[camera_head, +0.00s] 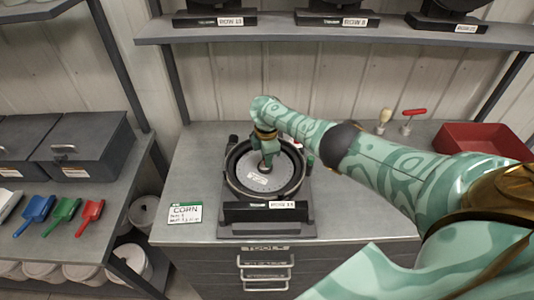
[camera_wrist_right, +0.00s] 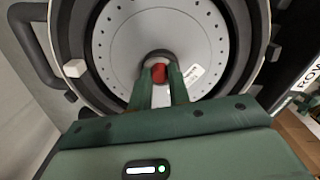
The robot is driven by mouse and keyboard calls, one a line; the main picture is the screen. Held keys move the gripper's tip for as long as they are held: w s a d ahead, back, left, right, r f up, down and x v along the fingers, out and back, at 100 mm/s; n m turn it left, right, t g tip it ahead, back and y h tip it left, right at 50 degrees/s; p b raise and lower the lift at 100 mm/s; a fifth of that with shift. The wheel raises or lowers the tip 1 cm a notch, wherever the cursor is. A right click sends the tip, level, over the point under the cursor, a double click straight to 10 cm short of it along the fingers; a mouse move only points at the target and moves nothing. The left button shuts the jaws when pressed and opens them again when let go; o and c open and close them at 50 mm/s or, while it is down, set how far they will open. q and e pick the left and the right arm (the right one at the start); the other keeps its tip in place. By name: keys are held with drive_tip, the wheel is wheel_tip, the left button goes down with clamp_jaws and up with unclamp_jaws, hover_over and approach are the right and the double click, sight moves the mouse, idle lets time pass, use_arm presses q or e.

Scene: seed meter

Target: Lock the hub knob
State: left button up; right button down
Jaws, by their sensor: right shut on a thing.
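The seed meter (camera_head: 240,208) sits on the grey workbench with its round dark housing facing up. A pale seed disc (camera_head: 286,178) with small holes lies inside it, and it also fills much of the right wrist view (camera_wrist_right: 115,45). The hub knob (camera_wrist_right: 159,73) shows red at the centre of the disc. My right gripper (camera_head: 266,164) reaches down over the hub, and in the right wrist view its two green fingers are shut on the knob. The knob is mostly hidden by the gripper in the head view. My left gripper is not in view.
A "CORN" card (camera_head: 185,213) lies left of the meter. A shelf (camera_head: 300,34) with more meters hangs above. Coloured scoops (camera_head: 65,211) lie on the left bench.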

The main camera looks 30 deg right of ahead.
drive_tip(key=shift+m+p, duration=0.5)
drive_tip(key=shift+m, duration=1.3)
drive_tip(key=shift+w, duration=0.1)
drive_tip(key=c, duration=1.3)
unclamp_jaws()
drive_tip(key=shift+r, duration=0.1)
wheel_tip(320, 180, up, 16)
drive_tip(key=p, duration=1)
drive_tip(key=shift+r, duration=0.1)
